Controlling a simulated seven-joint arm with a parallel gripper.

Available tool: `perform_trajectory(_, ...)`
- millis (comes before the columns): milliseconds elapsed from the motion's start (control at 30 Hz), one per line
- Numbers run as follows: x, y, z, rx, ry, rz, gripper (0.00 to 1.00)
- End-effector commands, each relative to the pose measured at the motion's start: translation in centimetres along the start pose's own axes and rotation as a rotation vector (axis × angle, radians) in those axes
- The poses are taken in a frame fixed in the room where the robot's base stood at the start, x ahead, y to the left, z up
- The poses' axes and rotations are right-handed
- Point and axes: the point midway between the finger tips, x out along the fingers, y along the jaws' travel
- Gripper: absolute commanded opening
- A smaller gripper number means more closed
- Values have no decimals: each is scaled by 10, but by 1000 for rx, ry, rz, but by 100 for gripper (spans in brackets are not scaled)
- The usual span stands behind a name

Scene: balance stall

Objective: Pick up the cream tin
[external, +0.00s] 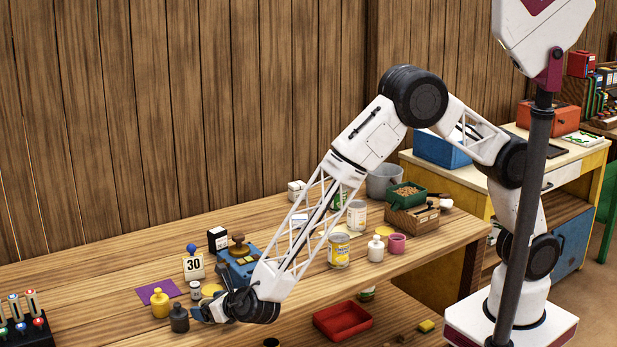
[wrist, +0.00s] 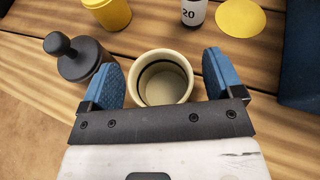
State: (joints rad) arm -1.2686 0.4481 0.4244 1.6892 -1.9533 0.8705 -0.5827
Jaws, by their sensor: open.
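The cream tin (wrist: 163,67) is a round, open-topped pot with a dark ring inside. In the wrist view it stands on the wooden table between the two blue fingers of my gripper (wrist: 162,76). The fingers are open, one on each side of it, with a small gap showing at each side. In the external view my gripper (external: 208,312) is low at the table's front edge, and I cannot make out the tin there behind the fingers and wrist.
A dark grey knobbed weight (wrist: 84,62) stands close to the left finger. A blue scale (external: 237,267) sits behind my gripper.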

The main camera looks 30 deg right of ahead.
Motion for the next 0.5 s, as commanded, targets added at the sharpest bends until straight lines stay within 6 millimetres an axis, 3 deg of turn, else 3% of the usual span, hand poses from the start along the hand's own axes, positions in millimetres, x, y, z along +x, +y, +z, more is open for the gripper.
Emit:
perform_trajectory(433, 0, 0, 0, 0, 0, 0, 86)
perform_trajectory(500, 0, 0, 0, 0, 0, 0, 77)
